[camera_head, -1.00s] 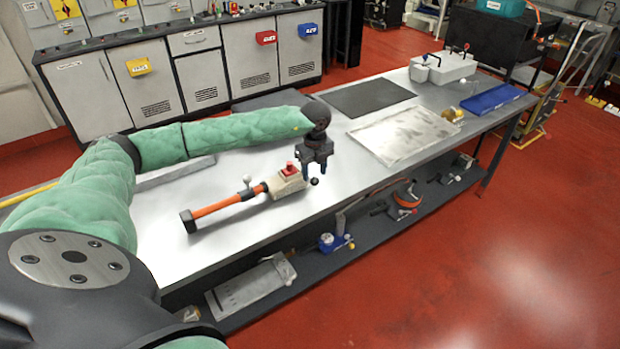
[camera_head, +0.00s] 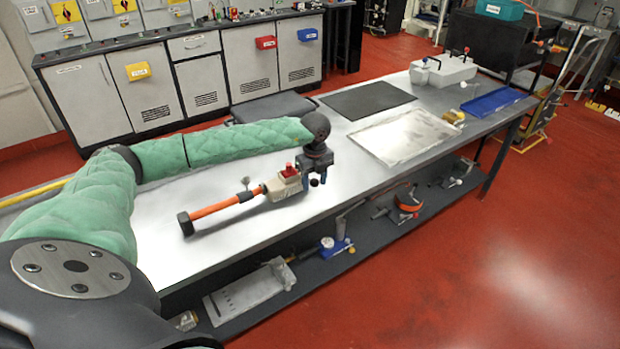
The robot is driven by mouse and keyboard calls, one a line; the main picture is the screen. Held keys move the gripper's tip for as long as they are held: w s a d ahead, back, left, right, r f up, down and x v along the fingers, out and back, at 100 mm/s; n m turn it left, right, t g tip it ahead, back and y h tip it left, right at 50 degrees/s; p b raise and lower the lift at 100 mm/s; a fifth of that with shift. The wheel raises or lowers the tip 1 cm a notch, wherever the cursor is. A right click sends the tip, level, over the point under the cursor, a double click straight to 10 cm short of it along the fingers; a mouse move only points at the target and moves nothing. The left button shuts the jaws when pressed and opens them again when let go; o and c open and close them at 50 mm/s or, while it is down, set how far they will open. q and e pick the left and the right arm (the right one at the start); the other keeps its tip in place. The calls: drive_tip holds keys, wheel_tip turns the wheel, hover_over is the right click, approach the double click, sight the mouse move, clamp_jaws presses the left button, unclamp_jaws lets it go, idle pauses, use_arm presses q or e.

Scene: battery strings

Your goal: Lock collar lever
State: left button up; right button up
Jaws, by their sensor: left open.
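A tool with an orange shaft (camera_head: 213,208), a dark block at its left end and a beige body (camera_head: 282,186) with a red knob (camera_head: 289,169) on top lies on the steel bench. A small upright lever with a pale ball (camera_head: 245,181) stands at the shaft's collar. A black ball (camera_head: 314,183) shows at the right of the beige body; I cannot tell what it is fixed to. My left gripper (camera_head: 313,180) points down just right of the beige body, open, its fingertips on either side of the black ball. Contact cannot be told. My right gripper is out of view.
The bench (camera_head: 240,230) bears a black mat (camera_head: 366,99), a pale metal plate (camera_head: 405,136), a blue tray (camera_head: 493,101) and a white box (camera_head: 445,70) further right. Tools lie on the shelf below. Bare bench surface surrounds the tool. Grey cabinets stand behind.

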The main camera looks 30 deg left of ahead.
use_arm(q)
drive_tip(key=shift+c, duration=0.2)
drive_tip(key=c, duration=0.9)
drive_tip(key=shift+w+d+n, duration=0.3)
drive_tip(key=shift+w+n, duration=0.55)
drive_tip(key=shift+n, duration=0.45)
drive_tip(key=shift+w, duration=0.1)
drive_tip(key=shift+w+d+n, duration=0.1)
drive_tip(key=shift+w+n, duration=0.1)
drive_tip(key=shift+n, duration=0.2)
drive_tip(key=shift+w+n, duration=0.55)
drive_tip(key=shift+n, duration=0.25)
drive_tip(key=shift+w, duration=0.1)
drive_tip(key=shift+w+n, duration=0.85)
drive_tip(key=shift+n, duration=0.45)
